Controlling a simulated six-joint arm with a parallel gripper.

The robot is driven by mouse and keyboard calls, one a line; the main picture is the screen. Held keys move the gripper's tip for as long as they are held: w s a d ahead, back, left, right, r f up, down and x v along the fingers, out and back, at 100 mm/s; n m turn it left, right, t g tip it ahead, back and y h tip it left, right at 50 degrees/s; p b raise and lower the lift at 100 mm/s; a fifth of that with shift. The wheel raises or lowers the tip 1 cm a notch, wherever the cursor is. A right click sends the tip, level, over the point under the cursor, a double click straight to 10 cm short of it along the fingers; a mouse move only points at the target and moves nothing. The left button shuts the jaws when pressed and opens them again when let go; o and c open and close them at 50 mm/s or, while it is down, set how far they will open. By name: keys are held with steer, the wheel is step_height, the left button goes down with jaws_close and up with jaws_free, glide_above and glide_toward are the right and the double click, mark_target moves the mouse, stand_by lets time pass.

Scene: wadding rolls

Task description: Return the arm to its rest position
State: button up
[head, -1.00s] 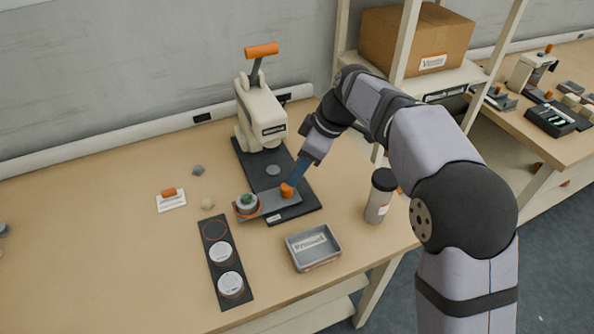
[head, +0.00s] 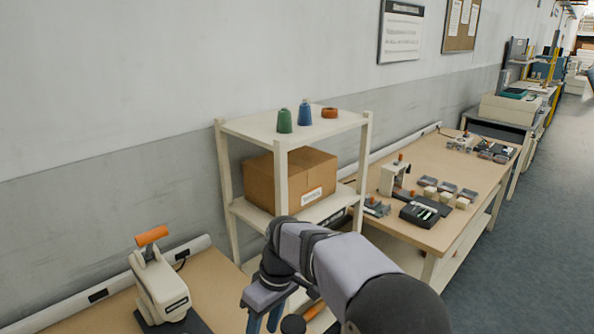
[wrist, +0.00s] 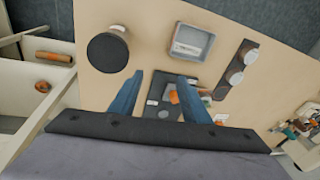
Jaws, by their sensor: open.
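My gripper (head: 264,320) shows at the bottom of the head view, its blue fingers pointing down and cut off by the frame edge. In the wrist view my gripper (wrist: 163,82) is open, its two blue fingers spread apart with nothing held between them. It hangs above the bench. Below, between and beyond the fingers, lies the dark base plate (wrist: 160,112) with an orange knob (wrist: 174,97). The cream press (head: 162,287) with an orange handle stands at the lower left of the head view, apart from my gripper.
The wrist view shows a black-topped bottle (wrist: 107,51), a grey tray (wrist: 192,42) and a dark strip (wrist: 248,50) with white-lidded tins. A shelf rack (head: 285,135) with a cardboard box (head: 290,180) and spools stands close behind my arm. Another bench (head: 450,165) is at right.

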steer(key=s+d+f+m+h, duration=0.1)
steer(key=s+d+f+m, duration=0.2)
steer(key=s+d, duration=0.6)
steer(key=s+d+f+m+h, duration=0.1)
steer(key=s+d+f+m, duration=0.2)
steer(key=s+d+m, duration=0.4)
steer(key=s+d, duration=0.2)
steer(key=d, duration=0.4)
steer(key=shift+d+t+h+b, duration=0.25)
steer(key=shift+t+h+b, duration=0.05)
